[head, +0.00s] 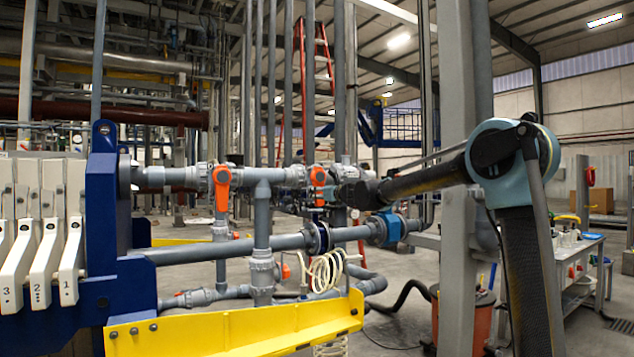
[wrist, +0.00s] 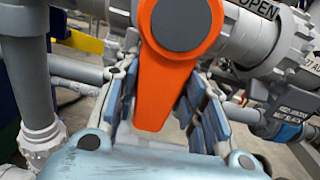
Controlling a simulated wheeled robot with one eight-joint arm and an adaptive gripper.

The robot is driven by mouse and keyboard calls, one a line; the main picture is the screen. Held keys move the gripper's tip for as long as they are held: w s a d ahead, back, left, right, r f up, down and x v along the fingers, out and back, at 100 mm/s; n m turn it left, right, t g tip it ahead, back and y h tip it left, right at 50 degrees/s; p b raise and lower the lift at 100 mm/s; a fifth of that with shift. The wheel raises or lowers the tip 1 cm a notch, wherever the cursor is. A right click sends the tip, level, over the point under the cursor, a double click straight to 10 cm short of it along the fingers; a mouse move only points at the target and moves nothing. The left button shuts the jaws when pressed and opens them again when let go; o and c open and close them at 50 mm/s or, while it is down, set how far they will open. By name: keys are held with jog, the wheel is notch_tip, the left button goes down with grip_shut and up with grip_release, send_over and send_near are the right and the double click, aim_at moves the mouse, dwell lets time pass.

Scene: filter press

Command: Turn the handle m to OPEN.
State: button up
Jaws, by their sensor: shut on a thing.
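The orange handle (wrist: 168,88) hangs from a grey valve body on the pipe and fills the middle of the wrist view, with a dark round cap at its top. My gripper (wrist: 162,100) has its blue-grey finger pads on both sides of the handle's lower part and is shut on it. The word OPEN (wrist: 256,10) shows on the pipe fitting to the upper right. In the head view the handle (head: 319,177) is on the right of two orange valve handles, with my gripper (head: 338,188) at it, partly hidden among pipes.
Another orange handle (head: 222,184) hangs on the same pipe to the left. A lower grey pipe (head: 225,249) with a blue fitting (head: 384,229) runs below. A yellow beam (head: 235,328) and a grey column (head: 459,180) stand near my arm.

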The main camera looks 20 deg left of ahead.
jog(key=w+d+r+n, duration=0.1)
jog(key=n, duration=0.3)
jog(key=w+d+r+n, duration=0.1)
jog(key=w+n, duration=0.1)
jog(key=n, duration=0.3)
jog(key=w+d+r+n, duration=0.1)
jog(key=r+n, duration=0.1)
jog(key=n, duration=0.2)
jog(key=shift+w+d+r, duration=0.1)
jog(key=shift+w+d, duration=0.1)
jog(key=shift+d, duration=0.15)
jog(key=shift+w+r+n, duration=0.1)
jog(key=shift+r+n, duration=0.45)
jog(key=shift+n, duration=0.7)
jog(key=shift+r+n, duration=0.55)
jog(key=shift+n, duration=0.7)
jog(key=o, duration=1.2)
jog(key=shift+v, duration=3.55)
